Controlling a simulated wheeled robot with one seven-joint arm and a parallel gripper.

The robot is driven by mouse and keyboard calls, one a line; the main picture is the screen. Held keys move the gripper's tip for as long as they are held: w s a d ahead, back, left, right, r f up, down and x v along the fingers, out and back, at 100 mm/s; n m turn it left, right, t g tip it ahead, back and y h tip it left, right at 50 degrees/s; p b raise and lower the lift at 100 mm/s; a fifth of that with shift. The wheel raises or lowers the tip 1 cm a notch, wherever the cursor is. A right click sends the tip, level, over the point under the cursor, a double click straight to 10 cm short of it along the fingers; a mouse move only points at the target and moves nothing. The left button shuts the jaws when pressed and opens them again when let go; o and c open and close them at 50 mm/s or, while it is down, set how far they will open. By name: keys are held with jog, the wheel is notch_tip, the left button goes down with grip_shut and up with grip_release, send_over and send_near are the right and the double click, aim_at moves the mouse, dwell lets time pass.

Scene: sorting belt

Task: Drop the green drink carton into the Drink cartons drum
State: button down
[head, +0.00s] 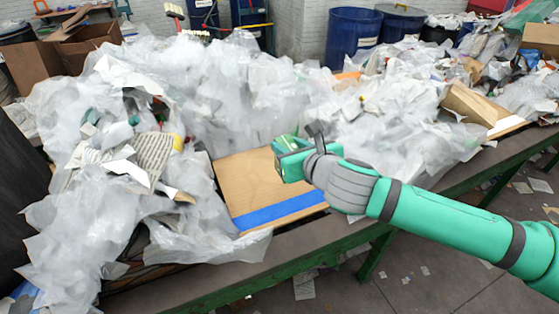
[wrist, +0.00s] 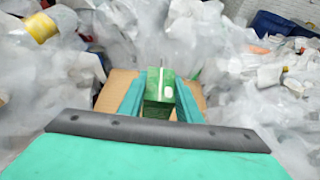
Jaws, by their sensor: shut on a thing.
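My gripper (head: 293,158) is over the belt, above a flat brown cardboard piece (head: 245,180) with a blue stripe. In the wrist view, the two teal fingers of my gripper (wrist: 160,98) are closed on the sides of the green drink carton (wrist: 158,88). The carton stands out between them, with a pale mark on its face. In the head view the carton (head: 286,143) is small and partly hidden by my gripper. A blue drum (head: 352,38) stands behind the belt, with a pale label too small to read. I cannot tell which drum is for drink cartons.
Crumpled clear plastic and paper (head: 225,85) heap high on the belt left and behind my gripper. Another blue drum with a dark lid (head: 400,20) stands beside the first. An open cardboard box (head: 88,45) is at the back left. The green-legged belt frame (head: 375,255) runs along the front.

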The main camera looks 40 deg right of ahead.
jog(key=w+d+f, duration=0.1)
jog(key=w+f, duration=0.3)
jog(key=f, duration=0.4)
jog(key=shift+w+d+f, duration=0.15)
jog(key=shift+d+f, duration=0.05)
jog(key=shift+f, duration=0.15)
jog(key=c, duration=1.3)
grip_release()
jog(key=shift+f, duration=0.15)
